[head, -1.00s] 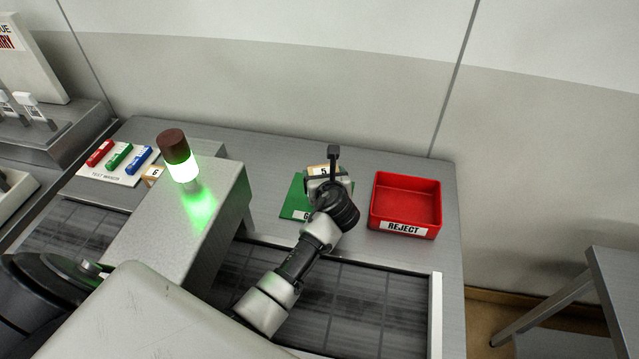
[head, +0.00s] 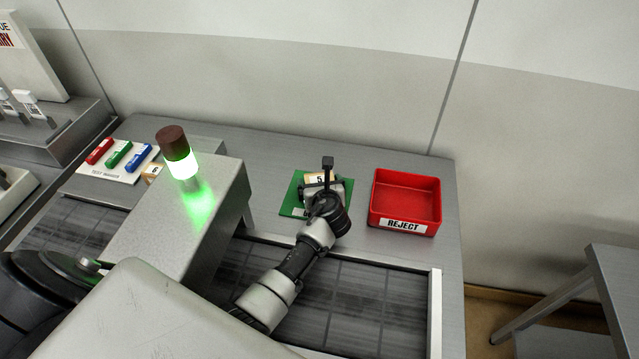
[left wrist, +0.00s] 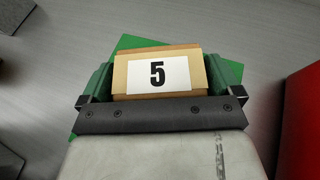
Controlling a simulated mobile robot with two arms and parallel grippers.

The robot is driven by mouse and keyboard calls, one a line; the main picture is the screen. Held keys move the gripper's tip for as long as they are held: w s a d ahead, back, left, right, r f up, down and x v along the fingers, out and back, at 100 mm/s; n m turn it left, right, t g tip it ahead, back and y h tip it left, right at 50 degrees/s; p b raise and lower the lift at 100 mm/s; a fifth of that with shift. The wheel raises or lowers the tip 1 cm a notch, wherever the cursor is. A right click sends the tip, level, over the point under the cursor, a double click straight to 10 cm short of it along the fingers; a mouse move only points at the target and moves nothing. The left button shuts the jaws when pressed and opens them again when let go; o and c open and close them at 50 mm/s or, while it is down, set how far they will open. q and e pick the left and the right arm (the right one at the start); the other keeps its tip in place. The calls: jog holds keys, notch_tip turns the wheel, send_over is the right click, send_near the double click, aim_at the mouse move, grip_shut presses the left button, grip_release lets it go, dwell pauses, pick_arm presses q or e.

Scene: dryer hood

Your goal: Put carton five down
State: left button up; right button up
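Carton five (head: 317,179) is a small tan box with a white label marked 5. My left gripper (head: 321,187) is over the green mat (head: 296,200) and has its fingers on both sides of the carton. In the left wrist view the carton (left wrist: 157,76) sits between the two green-padded fingers, which look to be against its sides. The green mat shows behind it (left wrist: 130,42). I cannot tell whether the carton's underside touches the mat. My right gripper is not in view.
The red REJECT bin (head: 405,200) stands empty just right of the mat. A conveyor (head: 350,290) runs in front. A grey housing with a lit green lamp (head: 180,160) stands to the left. Another carton, marked 6 (head: 152,172), is beyond it. The bench behind the mat is clear.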

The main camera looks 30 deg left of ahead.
pick_arm(q)
jog(key=shift+o, duration=0.4)
jog(key=shift+r, duration=0.25)
jog(key=v, duration=1.2)
jog(key=shift+f, duration=0.1)
